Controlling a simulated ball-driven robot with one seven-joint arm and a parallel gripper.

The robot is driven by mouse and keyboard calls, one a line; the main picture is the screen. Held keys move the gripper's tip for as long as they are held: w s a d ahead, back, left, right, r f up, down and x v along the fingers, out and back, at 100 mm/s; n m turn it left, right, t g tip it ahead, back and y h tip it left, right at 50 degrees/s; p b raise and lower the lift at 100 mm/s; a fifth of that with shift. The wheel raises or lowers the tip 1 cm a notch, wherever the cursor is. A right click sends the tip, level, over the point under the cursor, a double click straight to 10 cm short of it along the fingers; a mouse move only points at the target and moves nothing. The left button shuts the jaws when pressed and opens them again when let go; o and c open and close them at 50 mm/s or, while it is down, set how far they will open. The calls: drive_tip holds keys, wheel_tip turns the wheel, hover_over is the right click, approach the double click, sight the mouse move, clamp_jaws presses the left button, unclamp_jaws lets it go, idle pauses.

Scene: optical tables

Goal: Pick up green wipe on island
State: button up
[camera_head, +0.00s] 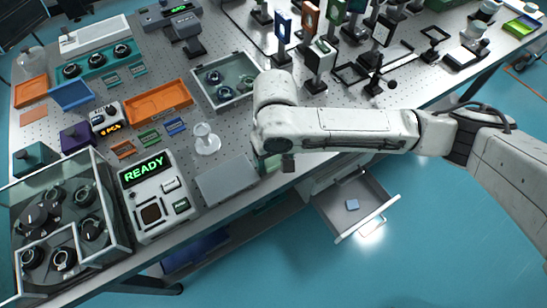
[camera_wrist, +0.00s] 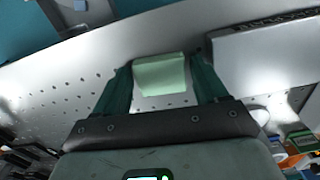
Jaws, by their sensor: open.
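The green wipe (camera_wrist: 160,74) is a pale green, roughly square piece lying on the perforated table top near its edge. In the wrist view it sits between the two dark green fingers of my gripper (camera_wrist: 161,70), with a gap on each side. My gripper is open and holds nothing. In the head view my gripper (camera_head: 273,163) is low at the table's front edge, under my arm. There the wipe is mostly hidden, and I cannot clearly separate it from the fingers.
A flat grey box (camera_head: 227,180) lies just left of my gripper, and a white stand (camera_head: 206,140) is behind it. An open drawer (camera_head: 326,214) with a small blue piece (camera_head: 352,204) juts out below the table edge. The READY instrument (camera_head: 158,195) stands further left.

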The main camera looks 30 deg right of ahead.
drive_tip(key=c, duration=0.8)
drive_tip(key=shift+r, duration=0.1)
drive_tip(key=shift+r, duration=0.55)
drive_tip(key=s+d+r+p, duration=0.3)
drive_tip(key=s+r+p, duration=0.3)
drive_tip(key=s+r, duration=0.5)
drive_tip(key=s, duration=0.2)
drive_tip(key=shift+s+r+p, duration=0.3)
drive_tip(key=shift+r, duration=0.1)
